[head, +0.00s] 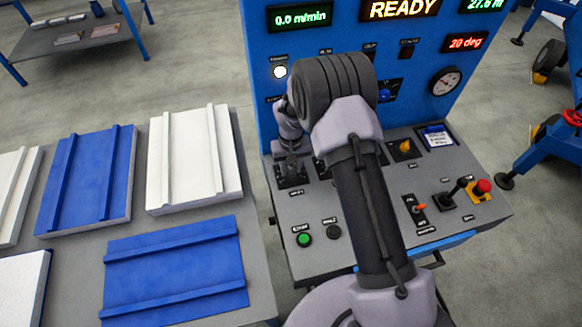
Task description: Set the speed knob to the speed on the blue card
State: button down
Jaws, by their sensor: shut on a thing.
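My gripper (291,163) points down at the upper left of the sloping desk of the blue console, shut on a control there. My gripper hides most of this control, and its label below is too small to read, so I cannot tell its setting. A blue-edged card (436,136) with small writing lies at the desk's upper right; its text is not legible. The green speed display (300,17) reads 0.0 m/min.
My arm covers the desk's middle. A green button (304,240), a black button (333,232), an orange-tipped lever (419,208), a black-knobbed lever (456,190) and a red button (482,187) stand on the desk. Blue and white panels (175,268) lie at left.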

aim_at(291, 170)
jog(key=shift+n, duration=2.2)
jog(key=c, duration=1)
grip_release()
notch_tip(291, 170, up, 17)
jog(key=p, duration=0.4)
jog(key=shift+r+p, duration=0.2)
jog(key=shift+p, duration=0.1)
